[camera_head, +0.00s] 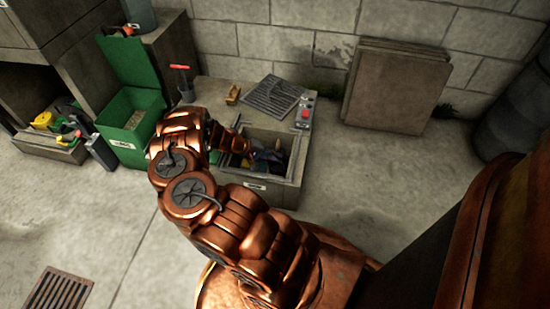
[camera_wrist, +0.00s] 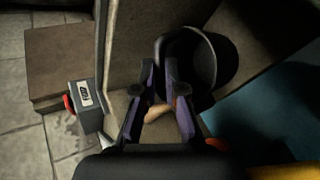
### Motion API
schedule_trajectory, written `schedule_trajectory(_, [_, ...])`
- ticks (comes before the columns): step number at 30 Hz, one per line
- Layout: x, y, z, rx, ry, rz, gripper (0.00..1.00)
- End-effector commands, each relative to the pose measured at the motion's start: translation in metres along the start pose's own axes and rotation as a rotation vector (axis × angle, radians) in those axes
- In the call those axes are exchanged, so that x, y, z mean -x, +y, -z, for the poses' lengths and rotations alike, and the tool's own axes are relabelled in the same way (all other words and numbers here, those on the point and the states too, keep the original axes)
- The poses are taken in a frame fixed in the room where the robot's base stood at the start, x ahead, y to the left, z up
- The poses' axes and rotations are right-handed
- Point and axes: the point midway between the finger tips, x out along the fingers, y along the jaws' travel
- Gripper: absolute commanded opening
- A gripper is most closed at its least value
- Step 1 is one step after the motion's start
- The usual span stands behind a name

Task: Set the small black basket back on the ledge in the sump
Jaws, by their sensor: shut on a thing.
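The small black basket (camera_wrist: 212,62) shows in the wrist view as a round dark cup, tilted, with its near rim at my fingertips. My gripper (camera_wrist: 161,68) is shut on the basket's edge. In the head view my gripper (camera_head: 246,150) reaches into the open sump (camera_head: 265,188), a concrete box, and mostly hides what it holds. A pale concrete wall runs left of the fingers in the wrist view, and a light surface lies below them. I cannot tell whether the basket touches the ledge. A small tan piece (camera_wrist: 157,112) shows between the fingers.
A red-handled tool (camera_head: 182,80) and a green bin (camera_head: 128,118) stand left. Slabs (camera_head: 395,88) lean on the wall. Teal (camera_wrist: 265,105) shows inside the sump.

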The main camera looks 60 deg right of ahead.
Motion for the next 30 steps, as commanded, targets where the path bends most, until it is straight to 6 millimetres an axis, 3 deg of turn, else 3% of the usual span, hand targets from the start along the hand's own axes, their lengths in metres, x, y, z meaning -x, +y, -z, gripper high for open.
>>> schedule_trajectory(2, [-0.001, -0.001, 0.0, 0.0, 0.0, -0.001, 0.0])
schedule_trajectory(3, [-0.001, -0.001, 0.001, 0.0, 0.0, 0.0, 0.13])
schedule_trajectory(10, [-0.001, -0.001, 0.0, 0.0, 0.0, 0.0, 0.35])
schedule_trajectory(21, [0.001, 0.0, 0.0, 0.0, 0.0, 0.001, 0.35])
schedule_trajectory(30, [0.052, 0.004, 0.001, 0.0, 0.006, 0.001, 0.35])
